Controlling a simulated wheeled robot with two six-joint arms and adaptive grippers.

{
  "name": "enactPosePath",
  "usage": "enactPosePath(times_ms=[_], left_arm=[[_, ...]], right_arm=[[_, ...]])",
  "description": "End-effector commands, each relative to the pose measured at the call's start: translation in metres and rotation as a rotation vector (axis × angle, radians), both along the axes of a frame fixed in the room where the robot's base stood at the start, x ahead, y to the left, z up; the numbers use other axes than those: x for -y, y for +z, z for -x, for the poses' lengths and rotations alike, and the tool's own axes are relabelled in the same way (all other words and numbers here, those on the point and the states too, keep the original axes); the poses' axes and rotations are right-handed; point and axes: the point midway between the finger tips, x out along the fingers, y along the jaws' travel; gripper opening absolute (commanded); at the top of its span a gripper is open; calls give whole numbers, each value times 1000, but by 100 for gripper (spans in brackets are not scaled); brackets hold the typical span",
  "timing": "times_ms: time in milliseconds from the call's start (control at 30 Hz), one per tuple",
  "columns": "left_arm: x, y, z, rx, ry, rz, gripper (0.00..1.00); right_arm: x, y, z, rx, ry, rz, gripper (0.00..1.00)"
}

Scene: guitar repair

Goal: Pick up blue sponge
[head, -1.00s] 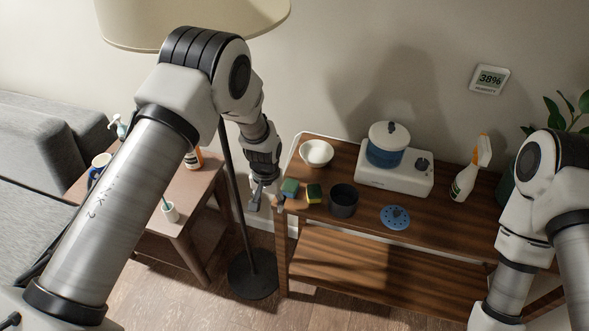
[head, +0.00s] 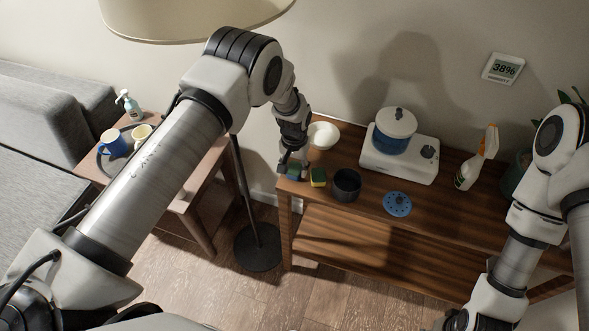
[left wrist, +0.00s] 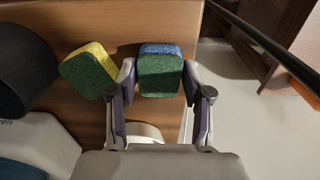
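The blue sponge (head: 294,174) lies near the left end of the wooden shelf table. In the left wrist view the blue sponge (left wrist: 160,72) shows a green scouring face and a blue strip along its far edge. My left gripper (head: 291,166) is down at it, and its fingers also show in the left wrist view (left wrist: 159,84). They are open, one on each side of the sponge, with narrow gaps. In the head view the gripper partly hides the sponge. My right arm is at the right, and its fingers are out of view.
A yellow and green sponge (head: 318,177) lies just right of the blue one. A dark pot (head: 346,185), a white bowl (head: 323,135) and a blue perforated disc (head: 397,204) are nearby. A floor lamp base (head: 258,248) stands left of the table.

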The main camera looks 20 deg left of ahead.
Motion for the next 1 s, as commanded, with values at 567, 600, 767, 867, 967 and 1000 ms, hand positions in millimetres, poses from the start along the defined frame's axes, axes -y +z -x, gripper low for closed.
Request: enactPosePath(times_ms=[567,600,767,867,967,1000], left_arm=[[0,6,-1,2,0,0,34],[0,9,-1,2,0,-1,34],[0,29,-1,4,0,0,34],[-6,35,12,-3,1,-1,34],[-15,36,33,-3,2,0,34],[-19,37,42,-2,3,0,34]], right_arm=[[0,-4,0,0,0,0,45],[0,-6,0,0,0,0,45],[0,-17,0,0,0,0,45],[0,-21,0,0,0,0,45],[0,-26,0,0,0,0,45],[0,-29,0,0,0,0,45]])
